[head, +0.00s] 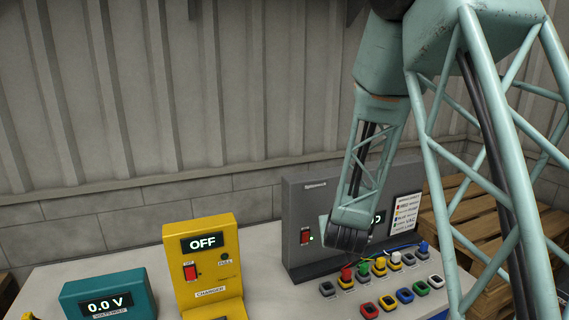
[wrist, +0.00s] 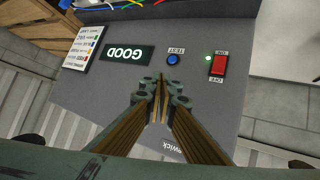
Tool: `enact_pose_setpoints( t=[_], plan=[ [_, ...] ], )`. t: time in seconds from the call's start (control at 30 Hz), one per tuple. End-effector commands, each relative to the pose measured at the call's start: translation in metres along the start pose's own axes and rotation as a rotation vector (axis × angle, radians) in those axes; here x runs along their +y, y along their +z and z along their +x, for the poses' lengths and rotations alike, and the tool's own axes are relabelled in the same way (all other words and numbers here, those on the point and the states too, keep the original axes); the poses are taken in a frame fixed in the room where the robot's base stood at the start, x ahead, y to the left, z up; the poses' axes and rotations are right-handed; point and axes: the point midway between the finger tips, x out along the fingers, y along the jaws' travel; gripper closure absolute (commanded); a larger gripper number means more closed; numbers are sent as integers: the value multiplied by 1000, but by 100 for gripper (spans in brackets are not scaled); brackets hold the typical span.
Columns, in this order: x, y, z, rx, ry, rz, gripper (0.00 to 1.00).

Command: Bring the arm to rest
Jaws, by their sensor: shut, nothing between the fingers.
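My gripper (wrist: 160,88) is shut and empty in the wrist view, its two fingers meeting in front of the grey panel of a test unit (wrist: 215,100). In the head view my arm reaches down from the upper right, and its lower end is in front of the same grey unit (head: 298,200); the fingertips are hidden there. The unit's display (wrist: 128,53) reads GOOD. A blue button (wrist: 173,60) and a red switch (wrist: 218,66) with a lit green light beside it are on the panel. I cannot tell whether the fingers touch the panel.
Several coloured connectors (head: 380,266) and sockets stand on the white table (head: 270,265) in front of the grey unit. A yellow charger (head: 211,268) reading OFF and a teal meter (head: 108,296) reading 0.0 V are at the left. Wooden pallets (head: 470,215) are behind at right.

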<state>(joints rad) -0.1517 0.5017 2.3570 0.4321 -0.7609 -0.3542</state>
Motion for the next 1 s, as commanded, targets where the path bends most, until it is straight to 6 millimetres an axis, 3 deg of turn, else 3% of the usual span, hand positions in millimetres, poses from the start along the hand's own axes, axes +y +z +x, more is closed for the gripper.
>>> enact_pose_setpoints(
  t=[0.5, 1.0],
  plan=[
    [1, -23, -76, -89, -104, 51, 100],
    [6, -27, -159, -185, -186, 74, 100]
  ],
)
